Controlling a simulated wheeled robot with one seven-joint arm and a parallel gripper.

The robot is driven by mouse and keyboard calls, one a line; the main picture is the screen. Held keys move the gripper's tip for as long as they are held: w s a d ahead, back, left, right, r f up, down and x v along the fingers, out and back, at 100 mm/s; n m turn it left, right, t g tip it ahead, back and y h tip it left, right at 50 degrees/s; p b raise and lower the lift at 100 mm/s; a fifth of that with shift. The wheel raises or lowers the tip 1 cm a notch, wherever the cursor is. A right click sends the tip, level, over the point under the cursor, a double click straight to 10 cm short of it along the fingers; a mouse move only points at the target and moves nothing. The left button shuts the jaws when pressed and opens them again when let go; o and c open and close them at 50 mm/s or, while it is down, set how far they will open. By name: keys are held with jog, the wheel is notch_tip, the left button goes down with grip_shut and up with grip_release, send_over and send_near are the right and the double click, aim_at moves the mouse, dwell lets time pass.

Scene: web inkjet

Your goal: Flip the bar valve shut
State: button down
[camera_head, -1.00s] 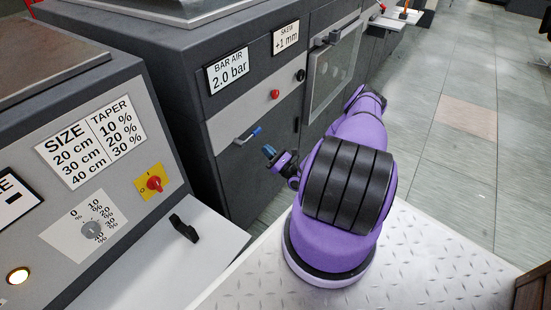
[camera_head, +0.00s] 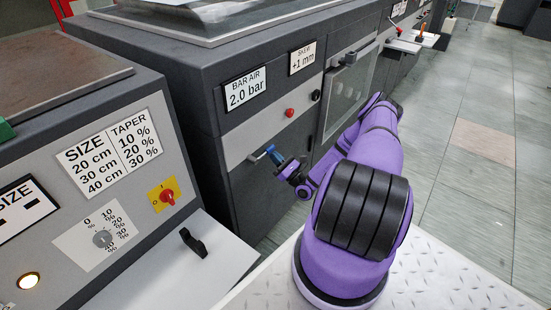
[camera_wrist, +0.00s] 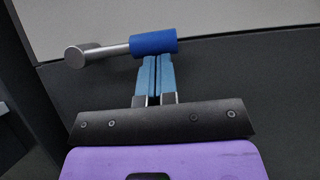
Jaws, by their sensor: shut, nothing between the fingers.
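The bar valve is a silver lever (camera_head: 258,156) with a blue grip, on the pale strip of the dark machine below the BAR AIR 2.0 bar label (camera_head: 247,89). In the wrist view its round silver hub (camera_wrist: 77,56) is at the left, and the rod runs nearly level to the blue grip (camera_wrist: 153,42) at the right. My gripper (camera_head: 274,155) is at the blue grip end of the lever. In the wrist view its light blue fingers (camera_wrist: 153,63) are shut together and empty, with their tips right at the grip's lower edge. I cannot tell whether they touch.
A red button (camera_head: 290,113) and a black knob (camera_head: 316,95) sit above and right of the valve. A nearer console (camera_head: 120,190) with a red rotary switch (camera_head: 167,196) stands at the left. Open tiled floor (camera_head: 470,180) lies right of my arm.

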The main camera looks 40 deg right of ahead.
jog(key=shift+d+r+n+y, duration=0.15)
jog(key=shift+r+n+y, duration=0.3)
jog(key=shift+n+y, duration=0.45)
jog(key=a+r+n+g+y, duration=0.6)
jog(key=r+n+g, duration=0.3)
jog(key=n, duration=1.2)
jog(key=shift+s+a+r, duration=0.35)
jog(key=shift+s+r, duration=0.1)
jog(key=shift+r, duration=0.7)
jog(key=shift+d, duration=0.1)
